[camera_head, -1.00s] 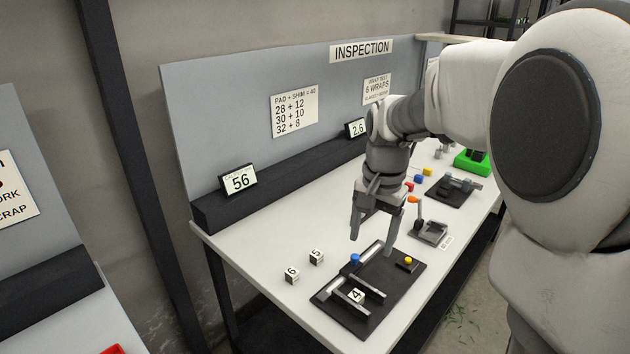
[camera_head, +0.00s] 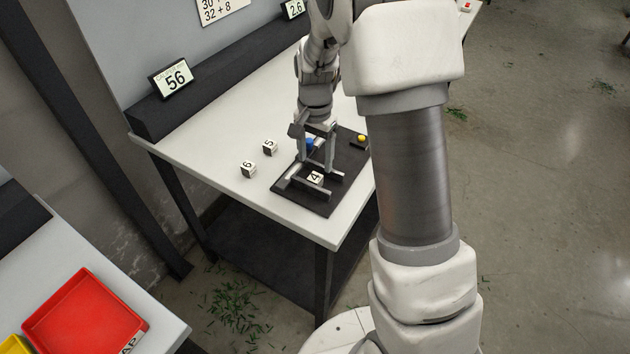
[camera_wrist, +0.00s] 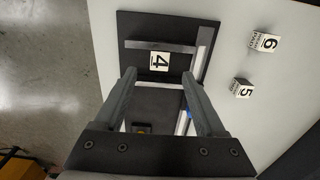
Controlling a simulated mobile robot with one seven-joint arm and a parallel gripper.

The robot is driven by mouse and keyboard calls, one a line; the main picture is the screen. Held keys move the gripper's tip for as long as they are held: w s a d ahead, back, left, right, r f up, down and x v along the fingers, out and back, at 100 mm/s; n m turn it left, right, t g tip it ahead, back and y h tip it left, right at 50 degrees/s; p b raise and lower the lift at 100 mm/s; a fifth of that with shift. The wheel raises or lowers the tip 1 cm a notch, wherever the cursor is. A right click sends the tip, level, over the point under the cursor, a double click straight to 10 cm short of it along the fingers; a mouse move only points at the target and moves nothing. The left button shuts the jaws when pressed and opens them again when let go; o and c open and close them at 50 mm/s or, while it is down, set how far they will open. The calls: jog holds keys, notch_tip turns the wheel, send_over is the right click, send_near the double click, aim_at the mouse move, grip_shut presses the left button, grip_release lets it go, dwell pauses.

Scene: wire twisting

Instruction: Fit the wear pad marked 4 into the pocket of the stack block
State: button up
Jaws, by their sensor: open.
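The white pad marked 4 (camera_head: 315,178) sits on the dark fixture plate (camera_head: 328,208), between two raised bars. In the wrist view the pad (camera_wrist: 159,62) lies just ahead of my fingertips, roughly centred between them. My gripper (camera_head: 319,165) is open and empty, pointing down over the plate close to the pad; its two fingers also show in the wrist view (camera_wrist: 158,77). I cannot make out the pocket of the stack block. The pad's lower faces are hidden.
White cubes marked 5 (camera_head: 270,147) and 6 (camera_head: 248,169) stand on the table left of the plate. A blue knob (camera_head: 309,143) and a yellow button (camera_head: 361,139) are on the plate. A red tray (camera_head: 75,320) is on another table at lower left.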

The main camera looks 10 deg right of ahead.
aim_at(315, 177)
jog(key=shift+s+f, duration=0.1)
jog(key=shift+f, duration=2.85)
grip_shut()
